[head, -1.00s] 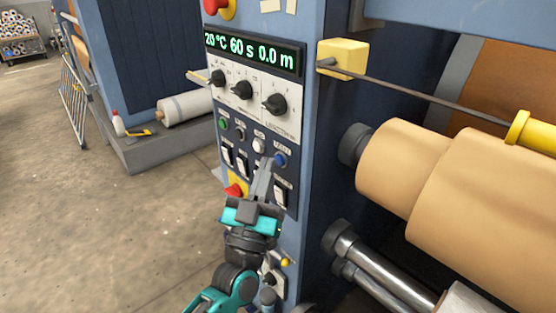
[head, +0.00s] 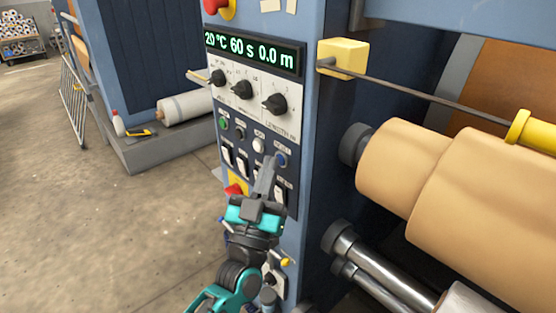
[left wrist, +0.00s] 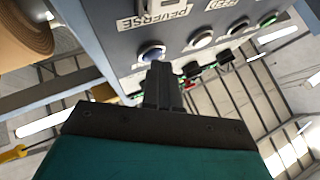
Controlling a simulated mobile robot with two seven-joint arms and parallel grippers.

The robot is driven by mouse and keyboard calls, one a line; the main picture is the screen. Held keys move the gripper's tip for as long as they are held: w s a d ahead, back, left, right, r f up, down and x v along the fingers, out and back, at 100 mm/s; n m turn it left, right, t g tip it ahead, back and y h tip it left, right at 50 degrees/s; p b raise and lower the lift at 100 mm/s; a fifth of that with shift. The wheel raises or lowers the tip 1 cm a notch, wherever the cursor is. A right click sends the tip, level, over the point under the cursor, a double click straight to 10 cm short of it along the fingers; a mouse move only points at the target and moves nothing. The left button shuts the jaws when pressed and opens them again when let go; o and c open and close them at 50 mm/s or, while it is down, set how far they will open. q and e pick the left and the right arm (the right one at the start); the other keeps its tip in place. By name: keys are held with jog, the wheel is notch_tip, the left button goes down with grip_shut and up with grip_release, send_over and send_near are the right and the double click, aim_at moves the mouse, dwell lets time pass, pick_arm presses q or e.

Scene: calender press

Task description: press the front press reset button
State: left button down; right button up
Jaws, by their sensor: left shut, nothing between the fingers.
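The press control panel (head: 248,122) faces me on the blue column. A row of round buttons runs across it below the knobs. The blue button (head: 281,159) is at the right end of that row; its label is too small to read, so I cannot confirm it is the reset button. My left gripper (head: 267,162) is shut and empty, its fingertips just left of and below the blue button in the head view. In the left wrist view the fingertips (left wrist: 160,70) lie close to the blue button (left wrist: 153,53); I cannot tell whether they touch. My right gripper is not in view.
A white button (head: 259,145) sits left of the blue one. Rocker switches (head: 242,163) are just below, and a red knob on a yellow plate (head: 235,189) is at lower left. Large tan rollers (head: 400,175) stand to the right. Open floor (head: 110,230) lies left.

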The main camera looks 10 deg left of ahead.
pick_arm(q)
jog(key=shift+s, duration=0.1)
jog(key=shift+s+a+p, duration=0.45)
jog(key=shift+s, duration=0.1)
jog(key=shift+s+a, duration=0.1)
jog(key=s+a+p, duration=0.1)
jog(key=s, duration=0.1)
jog(key=s+a+p, duration=0.1)
jog(key=a, duration=0.1)
jog(key=shift+s, duration=0.35)
dwell(0.6)
